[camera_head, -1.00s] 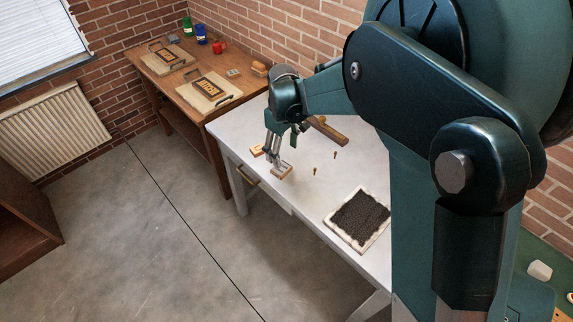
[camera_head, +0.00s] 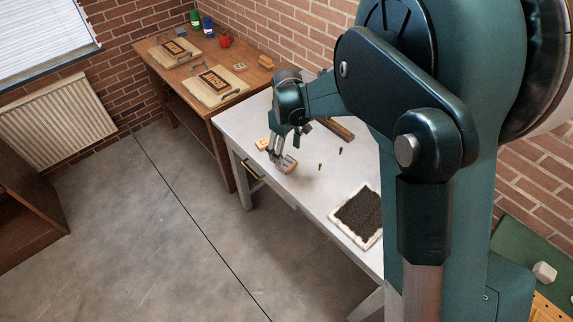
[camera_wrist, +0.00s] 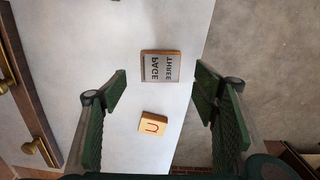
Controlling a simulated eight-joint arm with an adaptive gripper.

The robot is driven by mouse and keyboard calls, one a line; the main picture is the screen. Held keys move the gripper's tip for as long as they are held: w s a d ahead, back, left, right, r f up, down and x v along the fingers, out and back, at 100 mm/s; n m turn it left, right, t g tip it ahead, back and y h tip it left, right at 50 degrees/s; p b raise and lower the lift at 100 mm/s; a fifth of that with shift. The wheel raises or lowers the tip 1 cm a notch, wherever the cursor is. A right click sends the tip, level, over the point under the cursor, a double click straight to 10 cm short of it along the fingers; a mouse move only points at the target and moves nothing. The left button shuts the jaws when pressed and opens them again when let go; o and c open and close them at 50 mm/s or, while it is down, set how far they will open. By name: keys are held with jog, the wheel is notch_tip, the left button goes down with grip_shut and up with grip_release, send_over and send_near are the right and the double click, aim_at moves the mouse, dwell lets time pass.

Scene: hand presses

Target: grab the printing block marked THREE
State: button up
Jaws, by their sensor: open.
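The printing block marked THREE (camera_wrist: 163,66) shows in the wrist view with its grey face toward the camera. The face carries mirrored words reading PAGE and THREE, framed by brown wood. In the head view the block (camera_head: 289,163) is on the pale table by its near-left edge, partly hidden by my gripper. My gripper (camera_wrist: 160,82) is open, a green finger either side of the view. The block appears between and beyond the fingertips, with no finger seen touching it. In the head view my gripper (camera_head: 279,153) is right at the block.
A smaller light wood block with a U-like red mark (camera_wrist: 153,125) lies close by, also in the head view (camera_head: 262,143). A dark inked pad (camera_head: 357,215) and two small brass pegs (camera_head: 320,167) are to the right. A brown wooden bar (camera_head: 338,130) lies behind.

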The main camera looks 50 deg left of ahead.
aim_at(287, 162)
jog(key=shift+f, duration=2.6)
jog(key=shift+c, duration=0.3)
jog(key=c, duration=0.9)
